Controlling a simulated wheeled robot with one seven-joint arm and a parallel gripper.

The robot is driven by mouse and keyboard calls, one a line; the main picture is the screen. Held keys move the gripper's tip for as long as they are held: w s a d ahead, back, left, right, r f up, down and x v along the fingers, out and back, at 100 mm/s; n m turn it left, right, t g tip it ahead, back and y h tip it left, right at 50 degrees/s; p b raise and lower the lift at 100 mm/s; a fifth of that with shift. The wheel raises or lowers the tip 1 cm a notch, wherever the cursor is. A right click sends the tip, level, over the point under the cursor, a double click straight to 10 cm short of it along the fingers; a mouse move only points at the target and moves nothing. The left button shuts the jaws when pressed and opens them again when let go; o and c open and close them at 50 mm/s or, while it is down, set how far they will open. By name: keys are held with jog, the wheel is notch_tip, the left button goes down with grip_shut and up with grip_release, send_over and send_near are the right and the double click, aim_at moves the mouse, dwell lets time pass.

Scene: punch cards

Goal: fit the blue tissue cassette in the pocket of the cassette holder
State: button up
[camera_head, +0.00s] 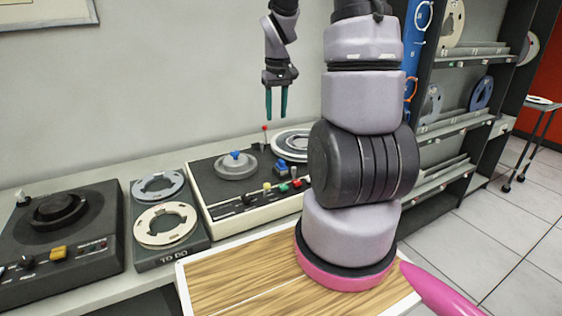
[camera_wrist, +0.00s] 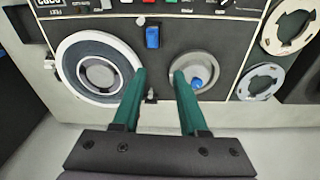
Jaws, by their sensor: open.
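No tissue cassette or cassette holder can be clearly recognised. A small blue block (camera_head: 281,165) sits on the tape deck (camera_head: 232,196), between the reels and the row of coloured buttons. It also shows in the wrist view (camera_wrist: 152,37), beyond my fingertips. The deck carries a grey disc (camera_head: 236,170) with a blue knob (camera_head: 235,155), and a larger pale reel (camera_head: 292,143). My gripper (camera_head: 276,104) is open and empty, pointing down above the back of the deck. In the wrist view, my gripper (camera_wrist: 159,76) has its two green fingers apart with nothing between them.
A small red-tipped post (camera_head: 264,129) stands at the deck's back. A "TO DO" tray (camera_head: 172,256) with two reels (camera_head: 165,224) lies left of it, then another dark machine (camera_head: 62,230). A wood-topped surface (camera_head: 240,282) is in front. Shelves with reels (camera_head: 462,90) stand right.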

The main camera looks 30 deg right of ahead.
jog(key=n+g, duration=0.1)
send_over(281, 161)
notch_tip(281, 161, down, 8)
jog(key=shift+w+d+f, duration=0.1)
jog(key=shift+f, duration=4.65)
grip_shut()
jog(key=shift+r, duration=3)
